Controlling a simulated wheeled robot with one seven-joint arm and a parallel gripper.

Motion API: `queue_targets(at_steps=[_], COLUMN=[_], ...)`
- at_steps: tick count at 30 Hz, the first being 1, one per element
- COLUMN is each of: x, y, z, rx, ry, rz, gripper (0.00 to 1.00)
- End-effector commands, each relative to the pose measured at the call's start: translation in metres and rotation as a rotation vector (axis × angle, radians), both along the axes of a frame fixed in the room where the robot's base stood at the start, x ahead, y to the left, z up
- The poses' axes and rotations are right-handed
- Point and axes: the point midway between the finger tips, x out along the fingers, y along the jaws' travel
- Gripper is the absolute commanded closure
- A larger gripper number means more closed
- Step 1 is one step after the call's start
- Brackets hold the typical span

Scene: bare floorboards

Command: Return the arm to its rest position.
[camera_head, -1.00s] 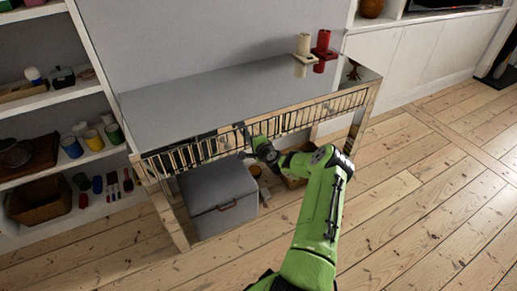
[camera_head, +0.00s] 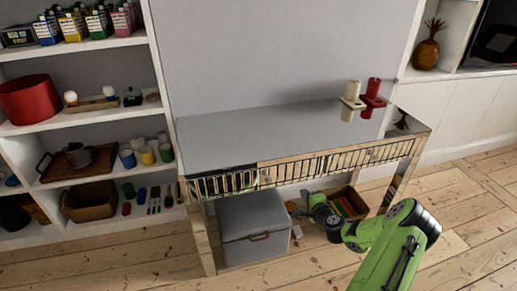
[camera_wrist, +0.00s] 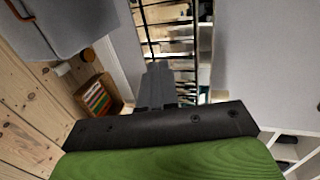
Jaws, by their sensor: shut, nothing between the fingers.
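My green arm (camera_head: 392,258) reaches in from the lower right in the head view. Its dark wrist (camera_head: 324,213) is bent in front of the mirrored console table (camera_head: 265,135), below the level of its drawer fronts. My gripper (camera_wrist: 157,72) shows in the wrist view with its grey fingers together and nothing between them. The fingers point towards the table's mirrored, barred front (camera_wrist: 175,45). In the head view the fingertips are small and hard to make out. I cannot tell how close they are to the table front.
A grey lidded box (camera_head: 252,228) and a basket of coloured items (camera_head: 347,203) stand under the table. A cream holder (camera_head: 350,100) and a red holder (camera_head: 373,98) stand on its right end. Loaded shelves (camera_head: 85,123) are at left. The floor at right (camera_head: 480,215) is clear.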

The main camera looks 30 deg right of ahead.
Motion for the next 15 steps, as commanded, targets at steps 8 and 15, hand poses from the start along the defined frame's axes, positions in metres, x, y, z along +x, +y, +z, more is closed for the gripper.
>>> queue_targets(at_steps=[8,15], x=[0.014,0.039], y=[0.022,0.165], z=[0.021,0.133], rx=[-0.054,-0.419], ry=[0.037,0.322], rz=[0.098,0.656], gripper=[1.0,1.0])
